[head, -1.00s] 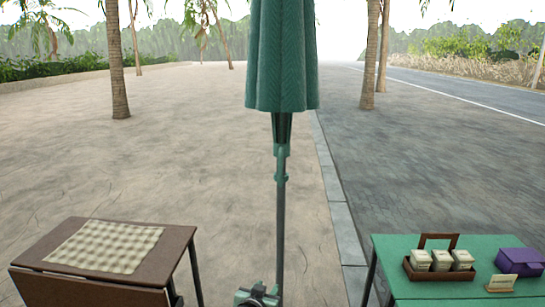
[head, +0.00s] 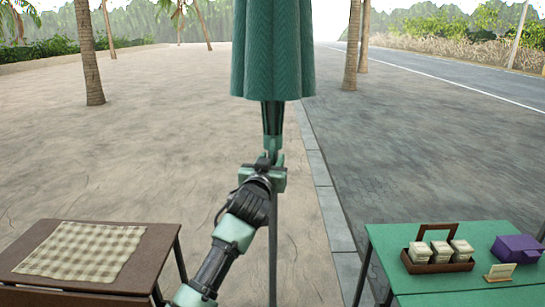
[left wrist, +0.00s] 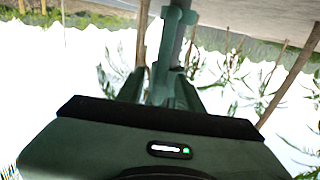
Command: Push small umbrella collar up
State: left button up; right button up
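The closed green umbrella (head: 273,60) stands upright on a thin grey pole (head: 272,260). A green fitting (head: 272,148) sits on the pole just below the folded canopy. My left gripper (head: 268,178) is at the pole right under that fitting, where the small collar is; it hides most of the collar. In the left wrist view, the pole with a green collar-like part (left wrist: 175,18) runs down between dark green finger shapes (left wrist: 160,92). Whether the fingers are closed on it is not clear. My right gripper is not in view.
A brown table (head: 150,270) with a checked cloth (head: 85,252) stands at the left. A green table (head: 385,245) at the right holds a wooden carrier (head: 440,265), a purple box (head: 517,249) and a small card (head: 499,272). The space around the pole is clear.

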pick_arm(q)
jog(key=shift+w+d, duration=0.15)
jog(key=shift+w, duration=0.6)
grip_shut()
dwell(1.0)
